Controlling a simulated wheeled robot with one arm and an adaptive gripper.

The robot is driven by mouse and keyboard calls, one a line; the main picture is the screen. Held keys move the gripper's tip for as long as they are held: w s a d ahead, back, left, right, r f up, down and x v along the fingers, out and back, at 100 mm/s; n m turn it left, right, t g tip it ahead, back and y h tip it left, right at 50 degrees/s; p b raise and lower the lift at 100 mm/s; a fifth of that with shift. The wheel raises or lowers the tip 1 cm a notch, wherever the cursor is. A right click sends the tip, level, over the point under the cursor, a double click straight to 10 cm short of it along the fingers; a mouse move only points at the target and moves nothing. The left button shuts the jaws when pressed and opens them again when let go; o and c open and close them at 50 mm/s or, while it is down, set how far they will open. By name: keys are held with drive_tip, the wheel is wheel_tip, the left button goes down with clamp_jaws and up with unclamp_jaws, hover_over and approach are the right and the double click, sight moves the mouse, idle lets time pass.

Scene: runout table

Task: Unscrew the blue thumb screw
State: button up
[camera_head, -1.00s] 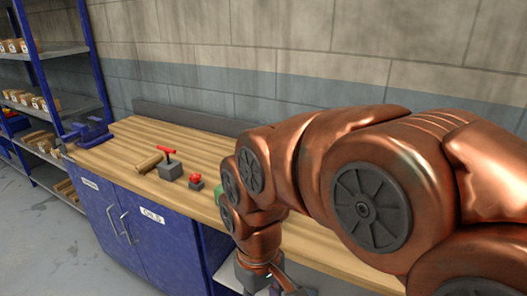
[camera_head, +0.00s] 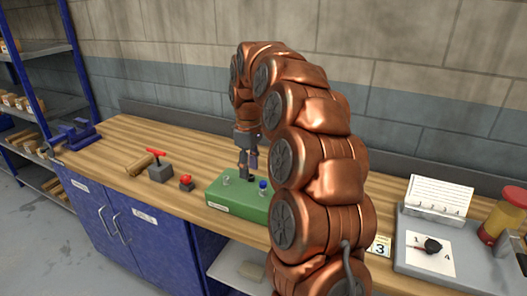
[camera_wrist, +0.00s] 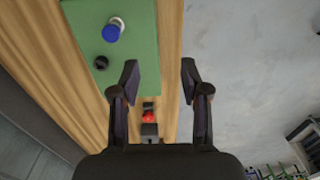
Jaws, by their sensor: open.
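The blue thumb screw (camera_head: 263,184) stands on top of the green box (camera_head: 216,194), near its right visible part. In the wrist view the blue screw (camera_wrist: 112,33) is at the upper left, on the green top (camera_wrist: 138,42), with a pale ring partly around its head. My gripper (camera_head: 248,168) is over the green box, a little left of the blue screw in the head view. In the wrist view my gripper (camera_wrist: 160,80) is open and empty, with the screw to the left of and beyond its fingers. My arm hides the box's right end.
A black knob (camera_wrist: 101,62) sits near the screw. A pale screw (camera_head: 227,181) is at the box's left. A red button (camera_head: 186,181), a red-handled valve (camera_head: 157,156) and a wooden cylinder (camera_head: 138,165) stand left. A grey tray (camera_head: 470,268) is right.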

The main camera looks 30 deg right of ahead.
hover_over(263, 182)
drive_tip(key=shift+s+a+f+b, duration=0.1)
drive_tip(key=shift+f+b, duration=0.65)
drive_tip(key=shift+f, duration=1.5)
drive_tip(key=shift+s+f+b, duration=0.1)
drive_tip(key=shift+f+b, duration=0.65)
drive_tip(key=shift+f, duration=1.45)
drive_tip(key=shift+f+b, duration=0.3)
drive_tip(key=shift+f, duration=0.05)
drive_tip(key=shift+w+f+m+b, duration=0.1)
drive_tip(key=shift+m+b, duration=0.75)
drive_tip(key=shift+m, duration=0.15)
drive_tip(key=m+b, duration=0.2)
drive_tip(key=m, duration=0.2)
drive_tip(key=shift+b, duration=0.3)
drive_tip(key=shift+r+m+b, duration=0.2)
drive_tip(key=shift+m+b, duration=0.1)
drive_tip(key=shift+m, duration=0.4)
drive_tip(key=m+b, duration=0.2)
drive_tip(key=m, duration=0.1)
drive_tip(key=shift+f+m, duration=0.2)
drive_tip(key=shift+m, duration=0.1)
drive_tip(key=m+b, duration=0.2)
drive_tip(key=m, duration=0.1)
drive_tip(key=shift+r+m, duration=0.15)
drive_tip(key=shift+m, duration=0.15)
drive_tip(key=shift+r, duration=0.1)
